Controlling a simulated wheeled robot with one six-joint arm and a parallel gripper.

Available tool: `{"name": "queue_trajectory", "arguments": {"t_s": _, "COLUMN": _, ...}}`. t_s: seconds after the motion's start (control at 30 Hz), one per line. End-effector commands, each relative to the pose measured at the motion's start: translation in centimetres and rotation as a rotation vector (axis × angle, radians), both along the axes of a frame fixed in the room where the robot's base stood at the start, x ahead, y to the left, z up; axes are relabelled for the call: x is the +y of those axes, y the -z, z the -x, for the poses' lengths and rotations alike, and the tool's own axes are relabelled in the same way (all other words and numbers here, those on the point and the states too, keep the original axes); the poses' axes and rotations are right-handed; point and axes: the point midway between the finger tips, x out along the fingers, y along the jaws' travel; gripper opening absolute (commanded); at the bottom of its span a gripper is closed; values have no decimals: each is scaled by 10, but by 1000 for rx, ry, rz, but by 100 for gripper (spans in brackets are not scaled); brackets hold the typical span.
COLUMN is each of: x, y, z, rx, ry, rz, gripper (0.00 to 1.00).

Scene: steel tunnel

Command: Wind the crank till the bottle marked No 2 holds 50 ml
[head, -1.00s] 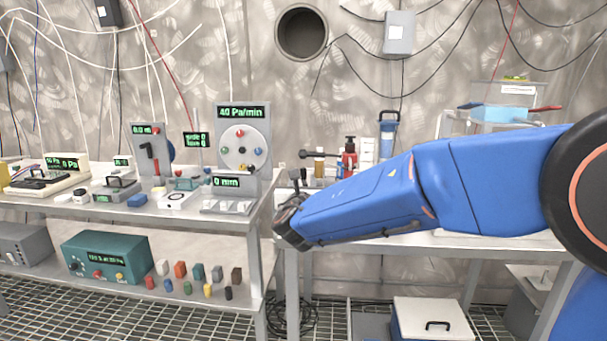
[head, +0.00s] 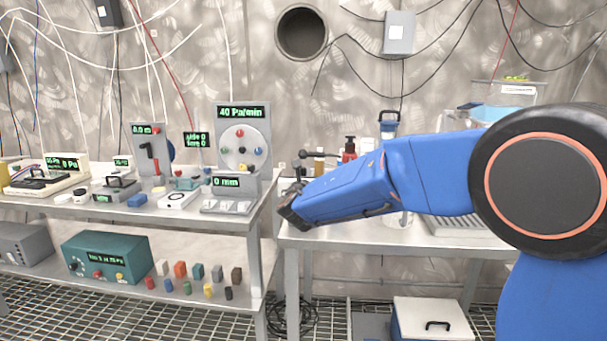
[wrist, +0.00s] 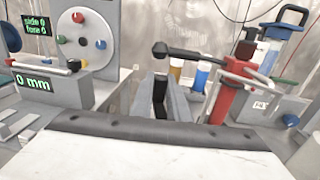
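A black-knobbed handle on a dark arm, which looks like the crank (wrist: 175,50), stands out to the left of a red upright body (wrist: 226,92) in the wrist view. In the head view the knob (head: 304,154) shows just above my arm. An amber bottle (wrist: 180,78) and a blue bottle (wrist: 201,78) stand behind it; I cannot read a No 2 mark or a level on either. My gripper (wrist: 160,92) points at the bench below and in front of the crank. In the head view my forearm hides much of this bench.
A blue-topped cylinder (wrist: 274,38) stands behind right of the red body. A panel with a knobbed wheel (wrist: 86,40) and a 0 mm display (wrist: 34,84) stand close on the left. A gap separates the left bench (head: 100,211) from the right bench (head: 345,240).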

Motion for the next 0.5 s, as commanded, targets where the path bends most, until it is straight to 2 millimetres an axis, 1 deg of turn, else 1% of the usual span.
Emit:
{"name": "queue_trajectory", "arguments": {"t_s": 0.3, "x": 0, "y": 0, "z": 0, "rx": 0, "ry": 9, "rz": 1, "gripper": 0}}
{"name": "queue_trajectory", "arguments": {"t_s": 0.5, "x": -2, "y": 1, "z": -1, "rx": 0, "ry": 71, "rz": 0, "gripper": 0}}
